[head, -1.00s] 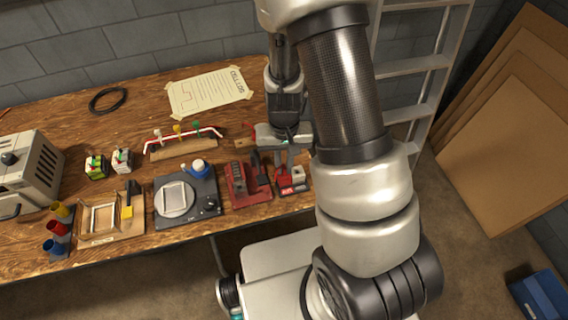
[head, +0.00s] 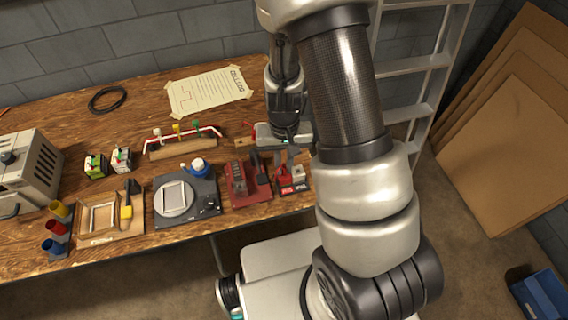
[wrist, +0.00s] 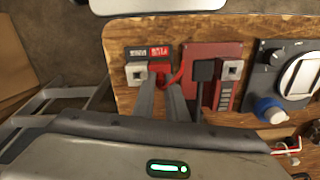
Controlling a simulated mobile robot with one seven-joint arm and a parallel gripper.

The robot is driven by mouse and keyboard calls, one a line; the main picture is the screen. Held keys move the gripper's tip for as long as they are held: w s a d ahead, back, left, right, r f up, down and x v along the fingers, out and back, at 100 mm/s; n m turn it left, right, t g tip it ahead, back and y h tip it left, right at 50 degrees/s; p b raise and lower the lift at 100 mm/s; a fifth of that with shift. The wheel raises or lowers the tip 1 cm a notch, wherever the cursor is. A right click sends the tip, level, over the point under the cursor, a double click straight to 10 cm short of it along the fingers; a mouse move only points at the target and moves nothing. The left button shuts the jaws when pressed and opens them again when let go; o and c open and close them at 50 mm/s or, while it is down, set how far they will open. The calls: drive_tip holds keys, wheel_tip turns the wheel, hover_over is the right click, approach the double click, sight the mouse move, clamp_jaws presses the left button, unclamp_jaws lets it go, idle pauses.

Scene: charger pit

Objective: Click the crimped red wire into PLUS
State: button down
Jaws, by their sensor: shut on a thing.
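A small terminal block (wrist: 148,52) with a dark label and a red label stands near the table edge in the wrist view. It also shows in the head view (head: 292,180). A bare metal-and-white socket (wrist: 137,73) is on its left side in the wrist view. My gripper (wrist: 160,76) is shut on the red wire (wrist: 178,74), its fingertips at the red-labelled side of the block. The wire curves up to the right of the fingers. Its crimped end is hidden by the fingers, so I cannot tell whether it is seated. In the head view my gripper (head: 285,157) is just above the block.
A red crimping station (head: 240,187) with a black lever stands close beside the block. A paper sheet (head: 208,92) is at the back.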

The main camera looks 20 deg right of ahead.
drive_tip(key=c, duration=1.7)
unclamp_jaws()
drive_tip(key=shift+r+p, duration=2.75)
drive_tip(key=shift+r, duration=0.8)
wheel_tip(320, 180, up, 12)
drive_tip(key=a+t+p, duration=0.1)
drive_tip(key=t, duration=0.1)
drive_tip(key=s+r+t+p, duration=0.1)
drive_tip(key=s+r, duration=0.3)
drive_tip(key=r, duration=0.3)
drive_tip(key=s+r+n+t, duration=0.1)
drive_tip(key=s+r, duration=0.3)
drive_tip(key=r, duration=0.4)
drive_tip(key=s+d+r+n+t+p, duration=0.1)
drive_tip(key=s+r, duration=0.3)
drive_tip(key=r, duration=0.4)
drive_tip(key=shift+r+t+p, duration=0.15)
drive_tip(key=shift+t+p, duration=0.15)
